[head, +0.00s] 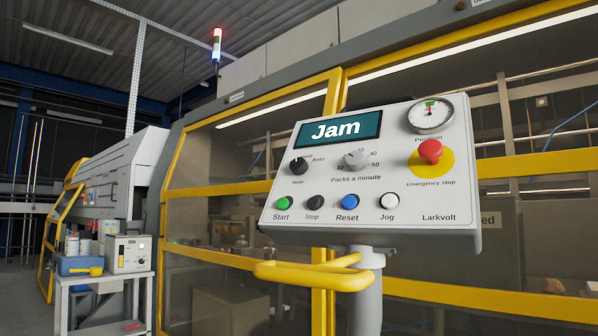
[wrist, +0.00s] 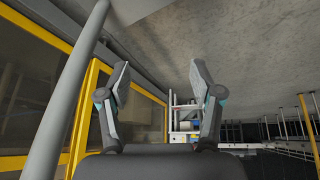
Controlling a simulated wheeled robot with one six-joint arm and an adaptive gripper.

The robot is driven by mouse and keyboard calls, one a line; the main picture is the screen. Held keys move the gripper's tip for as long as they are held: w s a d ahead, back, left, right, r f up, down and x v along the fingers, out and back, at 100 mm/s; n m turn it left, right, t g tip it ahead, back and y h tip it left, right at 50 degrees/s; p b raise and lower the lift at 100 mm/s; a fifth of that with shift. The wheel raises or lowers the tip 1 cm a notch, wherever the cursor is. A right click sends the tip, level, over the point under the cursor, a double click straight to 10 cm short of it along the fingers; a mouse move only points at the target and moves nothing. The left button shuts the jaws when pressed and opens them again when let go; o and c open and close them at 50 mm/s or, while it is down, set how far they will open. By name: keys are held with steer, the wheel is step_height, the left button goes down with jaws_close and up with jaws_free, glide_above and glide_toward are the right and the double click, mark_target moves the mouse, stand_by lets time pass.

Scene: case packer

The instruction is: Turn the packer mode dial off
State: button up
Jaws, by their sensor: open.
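The packer's control panel (head: 375,180) is a light grey tilted box on a post, in the head view. Its mode dial (head: 298,166) is a small black knob at the left under the screen (head: 338,129), which reads "Jam". Lettering beside the dial reads "Auto"; the other position labels are too small to read surely. My gripper (wrist: 160,85) shows only in the wrist view, open and empty, with its two fingers apart. It is away from the panel, and the dial is not in the wrist view.
Near the dial are a grey speed knob (head: 355,160), a red emergency stop (head: 430,151), and the start button (head: 283,202). A yellow handrail (head: 305,272) juts out below the panel. A cart (head: 105,285) with containers stands at left. Yellow-framed guards (head: 250,150) stand behind.

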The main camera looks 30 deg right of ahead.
steer(key=w+d+r+m+h+b, duration=0.15)
steer(key=w+d+r+h, duration=0.3)
steer(key=w+r, duration=0.5)
steer(key=m+t+h+b, duration=0.2)
steer(key=m+h+b, duration=0.2)
steer(key=m+h, duration=1.2)
glide_toward(296, 165)
steer(key=p+x, duration=0.4)
steer(key=x, duration=0.4)
steer(key=shift+d, duration=0.2)
steer(key=shift+n, duration=0.35)
steer(key=c, duration=1.1)
